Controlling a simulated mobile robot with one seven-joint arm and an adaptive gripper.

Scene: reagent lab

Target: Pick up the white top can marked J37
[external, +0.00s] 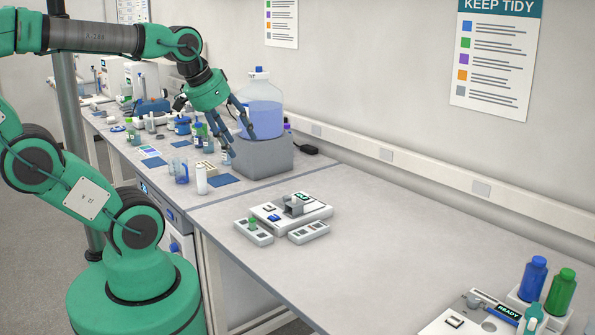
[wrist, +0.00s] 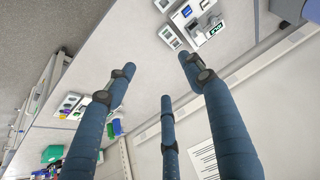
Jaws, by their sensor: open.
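No marking J37 is legible in either view. A small white cylinder (external: 201,178) stands upright on the far bench, next to a blue mat; I cannot tell whether it is the can. Several small bottles and jars (external: 197,133) stand farther back, some with green or blue parts, too small to read. My gripper (external: 240,146) hangs above the bench, in front of the grey block and large jug. Its three fingers are spread and empty, also in the wrist view (wrist: 158,76).
The large jug (external: 260,112) of blue liquid stands on a grey block (external: 266,158). A white device (external: 290,212) with small trays sits on the near bench. A blue bottle (external: 533,279) and a green bottle (external: 561,292) stand at the right. The near bench's middle is clear.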

